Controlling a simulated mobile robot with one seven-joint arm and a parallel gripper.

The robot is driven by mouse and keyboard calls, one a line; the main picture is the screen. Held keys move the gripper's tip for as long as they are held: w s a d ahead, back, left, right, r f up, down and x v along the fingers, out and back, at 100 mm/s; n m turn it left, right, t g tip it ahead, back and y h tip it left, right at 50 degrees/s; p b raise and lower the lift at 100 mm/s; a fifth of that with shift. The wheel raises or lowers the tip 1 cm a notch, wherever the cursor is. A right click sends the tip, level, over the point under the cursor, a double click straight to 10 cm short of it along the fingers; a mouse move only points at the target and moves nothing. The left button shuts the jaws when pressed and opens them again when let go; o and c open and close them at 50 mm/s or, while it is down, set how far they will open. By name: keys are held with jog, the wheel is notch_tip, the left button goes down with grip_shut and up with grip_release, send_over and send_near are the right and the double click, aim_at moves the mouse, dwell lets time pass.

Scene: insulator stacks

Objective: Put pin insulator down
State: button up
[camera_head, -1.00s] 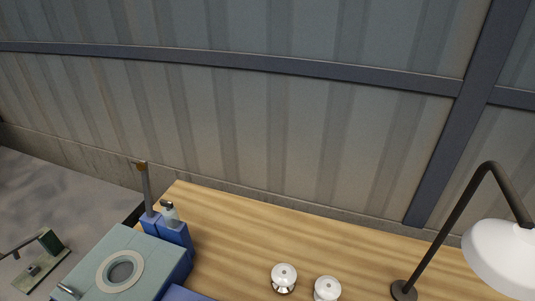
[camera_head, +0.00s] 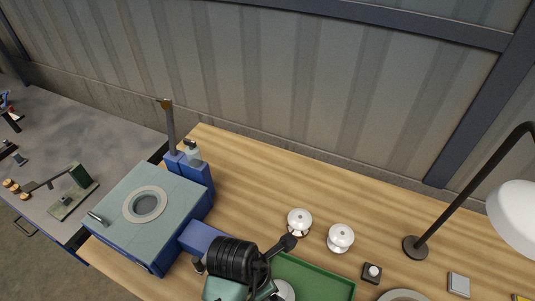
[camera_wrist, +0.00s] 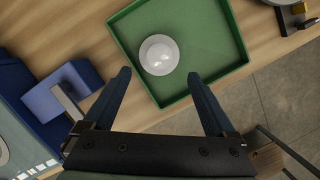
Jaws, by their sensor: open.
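A white, round-topped pin insulator (camera_wrist: 159,55) sits in the green tray (camera_wrist: 222,50), near the tray's left wall in the wrist view. My gripper (camera_wrist: 159,76) is open, its two dark fingers spread either side of the insulator and apart from it in the picture. The head view shows part of this white piece (camera_head: 286,290) in the tray (camera_head: 318,276), partly covered by my arm. Two more white insulators (camera_head: 300,221) (camera_head: 341,237) stand on the wooden table behind the tray.
A blue machine with a pale top and round ring (camera_head: 145,203) stands left of the tray. A lamp (camera_head: 415,247) stands at the right. A small dark block with a white knob (camera_head: 372,272) lies right of the tray. The table's back middle is clear.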

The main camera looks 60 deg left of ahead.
jog(key=w+d+r+m+t+y, duration=0.15)
jog(key=w+r+m+t, duration=0.25)
jog(key=w+r+m, duration=0.45)
jog(key=w+d+r+m+t+y, duration=0.1)
jog(key=w+d+r+m+t, duration=0.15)
jog(key=w+r, duration=0.65)
jog(key=w+d+r+m+t+y, duration=0.1)
jog(key=w+r+m+t, duration=0.45)
jog(key=r, duration=0.85)
jog(key=s+d+r+m+t, duration=0.1)
jog(key=d+r+m+t, duration=0.3)
jog(key=r, duration=0.6)
jog(key=s+d+r+m+t, duration=0.1)
jog(key=d+r+m+t, duration=0.1)
jog(key=d+r+m, duration=0.65)
jog(key=s+d+r+m+t+h, duration=0.2)
jog(key=s+r+m+t, duration=0.1)
jog(key=r, duration=0.4)
jog(key=s+d+r+m+t+h, duration=0.1)
jog(key=s+d+r+m+t, duration=0.1)
jog(key=s+r, duration=0.3)
notch_tip(320, 180, up, 3)
jog(key=shift+s+r+m+t+h, duration=0.15)
jog(key=shift+s+m+t+h, duration=0.15)
jog(key=shift+m+t, duration=0.4)
jog(key=shift+w, duration=0.1)
